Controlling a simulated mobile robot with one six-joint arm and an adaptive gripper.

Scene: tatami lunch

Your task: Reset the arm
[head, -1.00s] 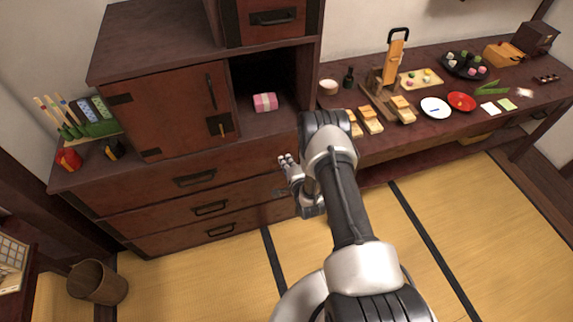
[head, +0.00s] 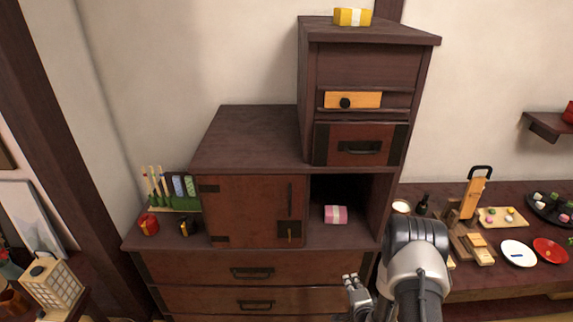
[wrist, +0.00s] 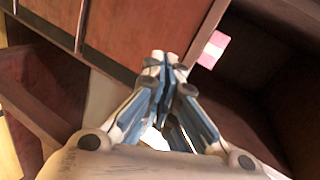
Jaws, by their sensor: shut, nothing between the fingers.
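My gripper (head: 352,281) shows low in the head view, in front of the drawers of the dark red-brown step cabinet (head: 165,264). It is empty, with its fingers closed together. In the wrist view my gripper (wrist: 165,58) has its fingertips meeting, with nothing between them. Its fingertips point toward the cabinet, near the open compartment. My arm partly hides the right side of the cabinet's lower part.
A pink bundle with a white band (head: 336,215) sits in the open compartment; it also shows in the wrist view (wrist: 213,50). A yellow bundle (head: 352,16) lies on top. A side counter (head: 455,195) at right holds plates (head: 517,254), food and a wooden slicer (head: 473,197).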

